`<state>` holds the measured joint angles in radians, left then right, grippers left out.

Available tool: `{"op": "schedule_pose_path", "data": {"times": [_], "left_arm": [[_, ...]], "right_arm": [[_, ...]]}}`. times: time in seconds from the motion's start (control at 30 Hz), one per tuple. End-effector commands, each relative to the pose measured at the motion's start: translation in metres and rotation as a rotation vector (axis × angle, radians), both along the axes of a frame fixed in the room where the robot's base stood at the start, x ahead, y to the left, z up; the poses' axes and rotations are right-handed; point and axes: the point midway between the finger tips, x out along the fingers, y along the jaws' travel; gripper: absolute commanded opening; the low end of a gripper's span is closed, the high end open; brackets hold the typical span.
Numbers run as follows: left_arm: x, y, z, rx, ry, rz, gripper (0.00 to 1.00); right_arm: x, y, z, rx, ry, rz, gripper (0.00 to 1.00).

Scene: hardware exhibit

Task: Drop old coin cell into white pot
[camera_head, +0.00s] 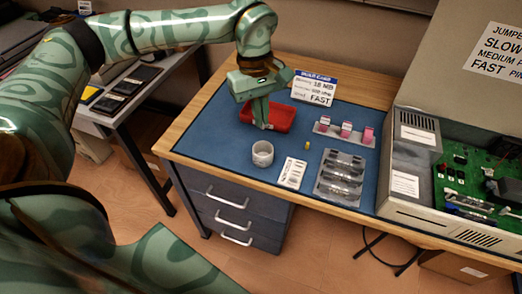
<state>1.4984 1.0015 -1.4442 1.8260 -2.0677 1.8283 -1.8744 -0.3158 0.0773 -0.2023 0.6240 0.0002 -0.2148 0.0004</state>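The white pot (262,158) stands upright on the blue mat near the desk's front edge, at the picture's middle. My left gripper (264,124) points down just behind the pot, in front of the left part of a red tray (283,118). Its fingers show as one narrow shape, so I cannot tell if they are open or shut. I cannot make out the old coin cell; it may be hidden by the fingers or too small to see. My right gripper is not in view.
The blue mat (215,135) also holds a small yellow piece (307,145), a white card (291,173), a clear blister pack (341,176) and a rack with pink-and-white blocks (345,131). A sign (314,88) stands behind. An open computer case (408,184) bounds the right.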

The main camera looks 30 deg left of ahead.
Motion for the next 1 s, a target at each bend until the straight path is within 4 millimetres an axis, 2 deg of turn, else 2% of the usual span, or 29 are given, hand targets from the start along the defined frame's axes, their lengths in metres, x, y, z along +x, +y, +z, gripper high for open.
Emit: {"op": "schedule_pose_path", "data": {"times": [0.03, 0.1, 0.2, 0.37, 0.63, 0.77, 0.97, 1.0], "left_arm": [[0.008, 0.009, -0.017, -0.004, 0.012, 0.097, 0.0], [0.015, 0.017, -0.02, -0.006, 0.016, 0.195, 0.0], [0.019, 0.022, -0.022, -0.008, 0.018, 0.255, 0.0], [0.019, 0.022, -0.036, -0.009, 0.019, 0.257, 0.0], [0.019, 0.022, -0.071, -0.008, 0.021, 0.255, 0.0], [0.019, 0.022, -0.077, -0.008, 0.018, 0.254, 0.0], [0.018, 0.022, -0.074, -0.009, 0.016, 0.254, 0.0], [0.018, 0.022, -0.074, -0.009, 0.016, 0.254, 0.06]], "right_arm": [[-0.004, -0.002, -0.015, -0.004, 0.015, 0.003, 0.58], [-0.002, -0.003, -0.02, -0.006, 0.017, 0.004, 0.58], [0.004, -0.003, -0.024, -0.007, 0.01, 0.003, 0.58], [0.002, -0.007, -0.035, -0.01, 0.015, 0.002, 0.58], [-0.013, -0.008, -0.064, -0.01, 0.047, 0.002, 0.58], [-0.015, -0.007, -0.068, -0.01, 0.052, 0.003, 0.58], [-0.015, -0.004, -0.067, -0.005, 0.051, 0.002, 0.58], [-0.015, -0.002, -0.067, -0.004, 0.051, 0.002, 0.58]]}}
